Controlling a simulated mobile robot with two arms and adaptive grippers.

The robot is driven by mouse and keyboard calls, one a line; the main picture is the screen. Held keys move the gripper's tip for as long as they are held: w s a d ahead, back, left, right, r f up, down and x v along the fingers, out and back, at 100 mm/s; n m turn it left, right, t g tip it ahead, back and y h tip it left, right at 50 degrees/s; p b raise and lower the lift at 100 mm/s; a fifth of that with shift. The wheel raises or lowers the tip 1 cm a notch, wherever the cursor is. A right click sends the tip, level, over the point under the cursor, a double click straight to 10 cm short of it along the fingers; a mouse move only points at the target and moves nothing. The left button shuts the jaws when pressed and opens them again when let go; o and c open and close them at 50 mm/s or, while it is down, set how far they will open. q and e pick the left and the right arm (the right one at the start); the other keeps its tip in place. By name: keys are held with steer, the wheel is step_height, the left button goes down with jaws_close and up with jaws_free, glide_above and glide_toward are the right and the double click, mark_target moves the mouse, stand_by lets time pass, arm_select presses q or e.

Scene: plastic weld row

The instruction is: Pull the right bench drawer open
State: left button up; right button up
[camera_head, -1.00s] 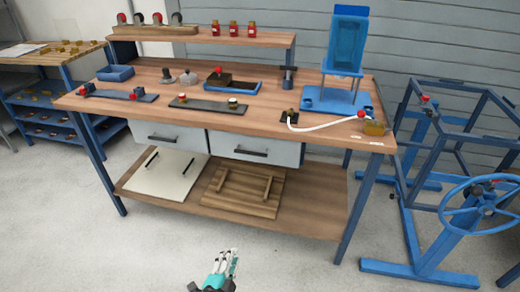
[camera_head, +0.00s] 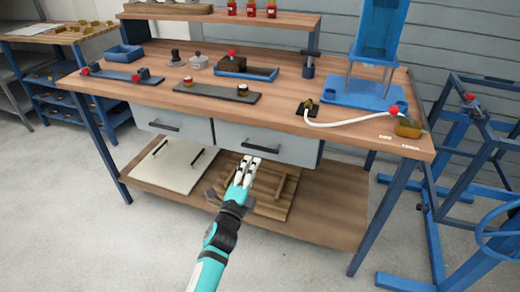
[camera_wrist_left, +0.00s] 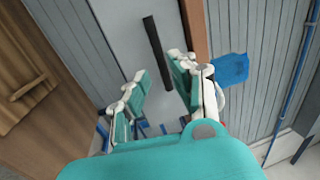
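The right bench drawer (camera_head: 292,150) is a grey front under the table top, flush with its neighbour, so it looks shut. Its dark bar handle (camera_head: 248,146) runs across the front. My left gripper (camera_head: 248,161) is just in front of and below this handle, apart from it. In the left wrist view the dark handle (camera_wrist_left: 153,45) lies beyond the fingertips of my left gripper (camera_wrist_left: 154,66), in line with the gap between them. The fingers are spread open with nothing between them. My right gripper is in neither view now.
The left drawer (camera_head: 190,126) is also shut. The lower shelf (camera_head: 325,215) holds a white panel (camera_head: 160,168) and a wooden panel (camera_head: 278,205). The bench leg (camera_head: 385,215) stands to the right. The floor in front is clear.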

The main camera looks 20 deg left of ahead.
mark_target(260, 149)
arm_select(q)
steer(key=shift+w+d+r+b, duration=0.1)
steer(key=shift+w+r, duration=0.15)
steer(key=shift+w, duration=1)
steer(key=shift+w+r+b, duration=0.15)
steer(key=shift+w+r, duration=0.1)
steer(key=shift+w, duration=1)
steer(key=shift+w+d+r+b, duration=0.1)
steer(key=shift+w+r, duration=0.15)
steer(key=shift+w, duration=1)
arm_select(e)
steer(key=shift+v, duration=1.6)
arm_select(q)
steer(key=shift+c, duration=0.4)
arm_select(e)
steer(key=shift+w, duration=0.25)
arm_select(q)
jaws_close()
